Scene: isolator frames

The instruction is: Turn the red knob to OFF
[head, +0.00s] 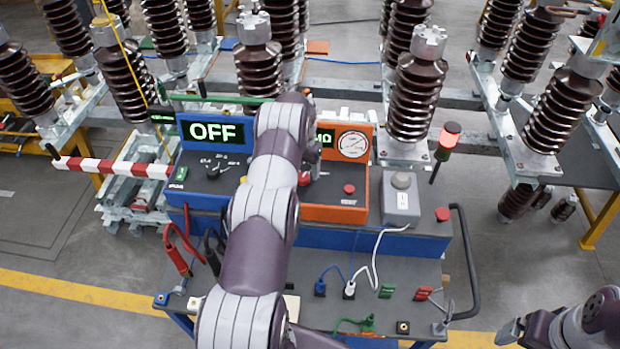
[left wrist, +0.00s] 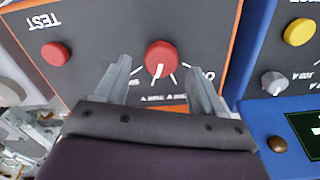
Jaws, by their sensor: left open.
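The red knob (left wrist: 161,56) is on the dark face of the orange panel (left wrist: 233,30), which the left wrist view shows upside down. Its white pointer line runs toward the bottom of that view. My left gripper (left wrist: 158,68) is open, with one finger on each side of the knob and gaps showing. Its fingers partly cover the printing around the knob, so the OFF label cannot be read in full. My right gripper (head: 512,331) is at the lower right, away from the panel.
A red button (left wrist: 56,54) marked TEST is beside the knob. A blue unit (head: 210,160) with a lit OFF display stands left of the orange one. A grey box (head: 401,205) and a lit red lamp (head: 449,139) are to the right. Cables lie on the bench.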

